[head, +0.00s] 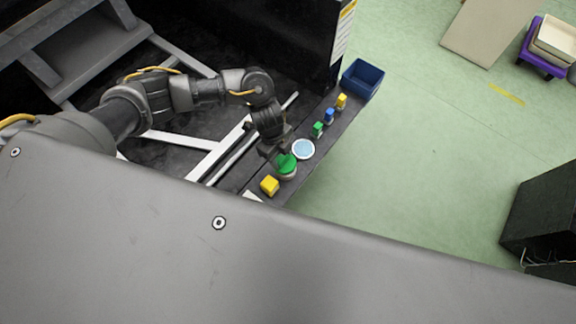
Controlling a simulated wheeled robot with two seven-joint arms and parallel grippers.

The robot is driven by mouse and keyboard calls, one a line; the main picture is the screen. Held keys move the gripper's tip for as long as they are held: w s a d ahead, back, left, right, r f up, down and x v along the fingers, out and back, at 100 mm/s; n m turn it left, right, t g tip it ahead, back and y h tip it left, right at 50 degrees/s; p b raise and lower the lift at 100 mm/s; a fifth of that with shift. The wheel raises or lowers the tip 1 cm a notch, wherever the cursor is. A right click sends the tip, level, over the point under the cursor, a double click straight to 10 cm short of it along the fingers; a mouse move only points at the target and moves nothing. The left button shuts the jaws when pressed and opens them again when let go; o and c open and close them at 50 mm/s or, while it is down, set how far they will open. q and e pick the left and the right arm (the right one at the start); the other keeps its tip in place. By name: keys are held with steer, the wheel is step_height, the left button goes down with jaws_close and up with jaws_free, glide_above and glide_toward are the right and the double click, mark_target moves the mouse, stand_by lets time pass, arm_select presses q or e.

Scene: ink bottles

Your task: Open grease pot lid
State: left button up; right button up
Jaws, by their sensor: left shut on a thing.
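A round pot with a green lid (286,164) stands on a narrow dark shelf. My left gripper (277,154) is over the pot, shut on the green lid; its fingers are small and partly hidden by the arm. I cannot tell whether the lid is apart from the pot. Right of it lies a round disc (303,149), pale blue with a white rim. My right gripper is not in view.
A yellow block (269,185) stands in front of the pot. Farther along the shelf (346,117) are small green (318,129), blue (329,115) and yellow (341,101) items, then a blue bin (362,80). Green floor is open to the right.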

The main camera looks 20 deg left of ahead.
arm_select(q)
steer(key=shift+s+a+r, duration=0.1)
steer(key=shift+a, duration=0.4)
steer(key=shift+a+p, duration=0.1)
steer(key=shift+p, duration=0.3)
steer(key=shift+a+r, duration=0.1)
steer(key=shift+a, duration=0.15)
steer(key=shift+w+a, duration=0.1)
steer(key=shift+w, duration=0.1)
